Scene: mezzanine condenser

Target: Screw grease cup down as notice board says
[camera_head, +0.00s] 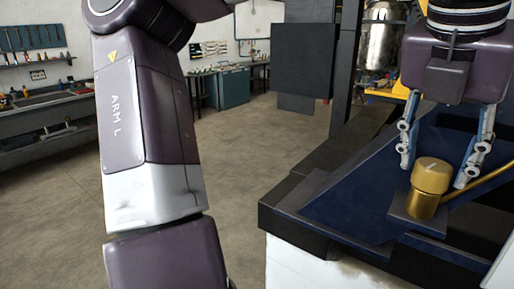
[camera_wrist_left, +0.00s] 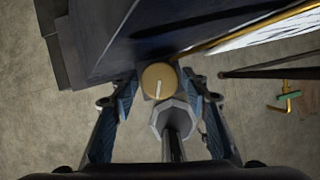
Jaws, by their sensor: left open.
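The brass grease cup (camera_head: 431,178) stands upright on a small dark plate (camera_head: 416,219) on the blue machine bed, at the right in the head view. In the left wrist view its round top (camera_wrist_left: 157,75) shows a pale line across it. My left gripper (camera_head: 436,172) is open above the cup, with one finger on each side. In the left wrist view the fingers (camera_wrist_left: 160,85) flank the cup; I cannot tell if they touch it. No readable notice board shows. My right gripper is not in view.
A brass pipe (camera_head: 482,183) runs from the cup to the right. The dark blue bed (camera_head: 345,195) has raised black edges. A dark post and panel (camera_head: 303,60) stand behind. Workbenches (camera_head: 45,125) line the far walls; the floor (camera_head: 245,150) between is clear.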

